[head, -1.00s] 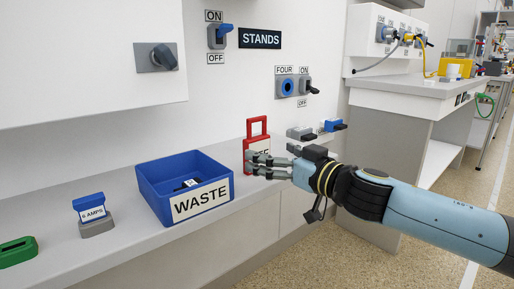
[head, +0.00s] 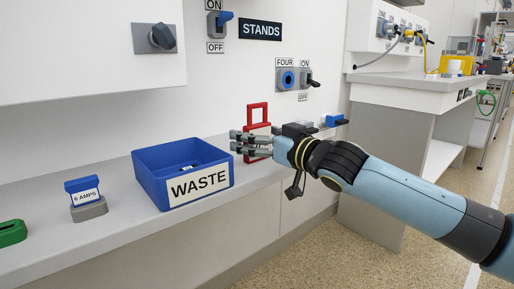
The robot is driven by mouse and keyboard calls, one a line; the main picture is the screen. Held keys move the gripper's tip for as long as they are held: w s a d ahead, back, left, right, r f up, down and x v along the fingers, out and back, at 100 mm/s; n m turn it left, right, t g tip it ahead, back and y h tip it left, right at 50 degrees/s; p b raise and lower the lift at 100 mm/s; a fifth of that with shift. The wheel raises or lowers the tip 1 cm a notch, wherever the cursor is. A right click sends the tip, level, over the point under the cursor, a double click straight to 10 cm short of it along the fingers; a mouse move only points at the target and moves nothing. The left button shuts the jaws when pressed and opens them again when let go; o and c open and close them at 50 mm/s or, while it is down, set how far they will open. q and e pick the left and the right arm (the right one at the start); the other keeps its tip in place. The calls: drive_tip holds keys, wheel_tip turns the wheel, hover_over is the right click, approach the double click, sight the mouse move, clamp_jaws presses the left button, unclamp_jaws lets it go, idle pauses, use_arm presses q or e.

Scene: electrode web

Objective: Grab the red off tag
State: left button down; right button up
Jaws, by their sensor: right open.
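The red off tag (head: 258,112) stands upright on the grey shelf close to the wall, with a red loop handle on top. Its lower part and white label are mostly hidden behind my right gripper (head: 236,143). My right gripper points left, with its fingers apart and nothing between them. The fingers are in front of the tag in the picture; I cannot tell whether they touch it. My left gripper is not in view.
A blue WASTE bin (head: 147,182) with small items inside stands just left of the gripper. A blue 6 AMPS piece (head: 83,190) on a grey base and a green block (head: 11,232) stand further left. Wall switches (head: 306,77) are above right. The shelf (head: 120,222) is clear in front.

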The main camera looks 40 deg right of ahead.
drive_tip(key=shift+w+r, duration=0.1)
drive_tip(key=shift+w, duration=0.05)
drive_tip(key=c, duration=1.3)
